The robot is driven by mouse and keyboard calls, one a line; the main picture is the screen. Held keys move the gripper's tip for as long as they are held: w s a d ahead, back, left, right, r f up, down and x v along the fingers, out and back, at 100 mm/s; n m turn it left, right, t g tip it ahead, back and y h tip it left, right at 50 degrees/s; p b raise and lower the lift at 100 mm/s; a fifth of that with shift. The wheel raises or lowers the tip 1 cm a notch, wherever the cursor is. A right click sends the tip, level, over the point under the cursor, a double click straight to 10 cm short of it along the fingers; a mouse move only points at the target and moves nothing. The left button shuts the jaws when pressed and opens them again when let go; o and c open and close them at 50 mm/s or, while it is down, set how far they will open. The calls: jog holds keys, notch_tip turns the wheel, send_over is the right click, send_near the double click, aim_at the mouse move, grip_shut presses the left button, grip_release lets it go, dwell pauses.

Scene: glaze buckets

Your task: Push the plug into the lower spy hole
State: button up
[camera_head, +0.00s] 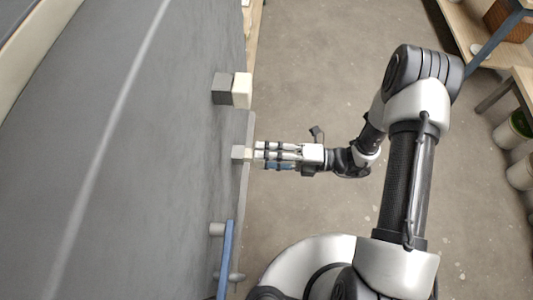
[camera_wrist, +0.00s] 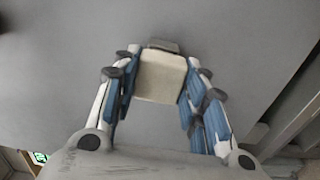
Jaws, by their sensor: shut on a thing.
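The pale cream plug (camera_wrist: 162,76) is between the blue finger pads of my gripper (camera_wrist: 158,92) in the wrist view. Its far end meets a short grey collar (camera_wrist: 161,45) on the kiln wall, which looks like the lower spy hole. In the head view my gripper (camera_head: 258,152) points left at this collar (camera_head: 237,152), and a sliver of the plug (camera_head: 249,154) shows between them. The plug looks in line with the collar. The hole's mouth is hidden, so I cannot tell how deep the plug sits.
A larger dark grey block (camera_head: 222,88) with a cream block (camera_head: 242,90) at its end juts from the grey kiln wall (camera_head: 150,150) above my gripper in the picture. A blue bar handle (camera_head: 226,260) is below.

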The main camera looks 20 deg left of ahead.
jog(key=shift+a, duration=0.15)
jog(key=shift+s+a, duration=0.15)
jog(key=shift+a, duration=0.3)
jog(key=shift+a, duration=0.2)
jog(key=shift+s+a, duration=0.1)
jog(key=shift+a, duration=0.15)
jog(key=o, duration=1.2)
jog(key=shift+o, duration=1.1)
